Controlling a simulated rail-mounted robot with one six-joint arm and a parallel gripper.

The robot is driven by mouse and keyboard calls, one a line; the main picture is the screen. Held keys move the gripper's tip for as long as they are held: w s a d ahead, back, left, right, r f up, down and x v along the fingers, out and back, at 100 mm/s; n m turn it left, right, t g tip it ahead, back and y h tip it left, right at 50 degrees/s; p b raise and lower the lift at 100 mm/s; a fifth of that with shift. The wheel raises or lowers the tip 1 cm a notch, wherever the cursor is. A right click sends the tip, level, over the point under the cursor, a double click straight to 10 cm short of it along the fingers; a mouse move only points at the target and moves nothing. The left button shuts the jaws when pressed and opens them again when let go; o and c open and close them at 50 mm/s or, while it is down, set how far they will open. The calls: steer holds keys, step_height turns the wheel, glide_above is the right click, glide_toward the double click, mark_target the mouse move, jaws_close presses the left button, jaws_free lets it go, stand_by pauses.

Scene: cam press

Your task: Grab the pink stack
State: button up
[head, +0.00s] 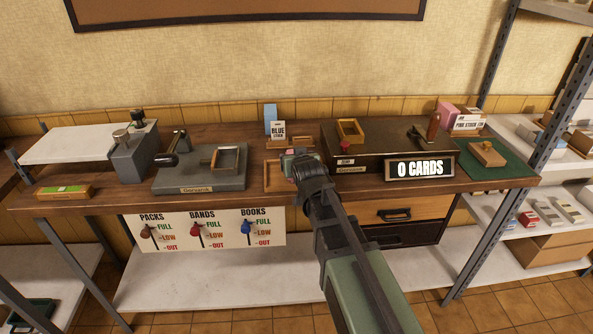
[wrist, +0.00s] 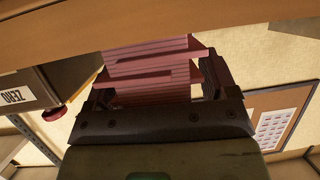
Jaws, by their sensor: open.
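The pink stack (wrist: 150,70) shows large in the wrist view as layered pink cards with uneven, stepped edges. It appears between the two fingers of my gripper (wrist: 155,85), which is open. I cannot tell whether either finger touches it. In the head view, my gripper (head: 297,160) is over the middle of the bench, by a wooden tray (head: 272,185). A small pinkish patch shows at its tip there; my gripper and arm hide most of that spot. A separate pink block (head: 447,114) stands at the back right beside the pink stock sign (head: 467,123).
A dark box with a red button (head: 345,147) stands just right of my gripper; the red button (wrist: 54,113) also shows in the wrist view. A grey press base (head: 200,176) is to the left. A blue stock sign (head: 278,130) stands behind. A 0 CARDS display (head: 419,168) is right.

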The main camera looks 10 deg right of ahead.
steer(key=c, duration=1.1)
steer(key=shift+r, duration=0.1)
step_height(320, 180, up, 20)
steer(key=p, duration=2)
